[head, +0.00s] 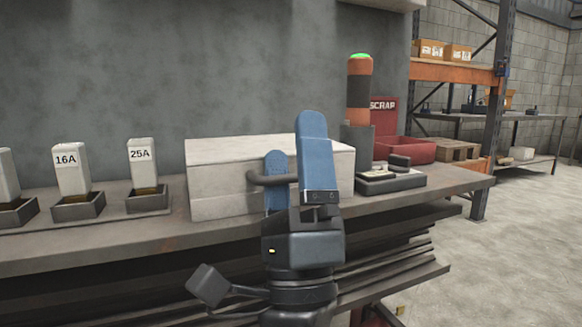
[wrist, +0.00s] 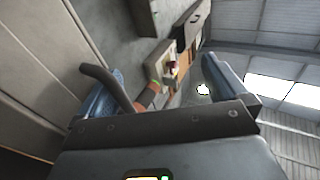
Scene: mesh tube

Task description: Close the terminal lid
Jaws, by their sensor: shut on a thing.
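A long pale box (head: 222,172) sits on the bench, with a dark bar handle (head: 266,180) on its front face. Which part of it is the lid, and whether it stands open, I cannot tell. My gripper (head: 294,135) is at the front right of the box, its blue fingers upright on either side of the handle's end. It is shut on the handle. In the wrist view the handle (wrist: 106,84) runs from the pale panel (wrist: 45,55) at left to between the fingers (wrist: 165,68). The exact contact is partly hidden by the right finger.
Labelled pale blocks 16A (head: 72,168) and 25A (head: 142,162) stand in dark holders at left. A dark low device (head: 390,182), a beacon post (head: 359,95) and a red scrap bin (head: 405,150) are at right. Open floor lies at far right.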

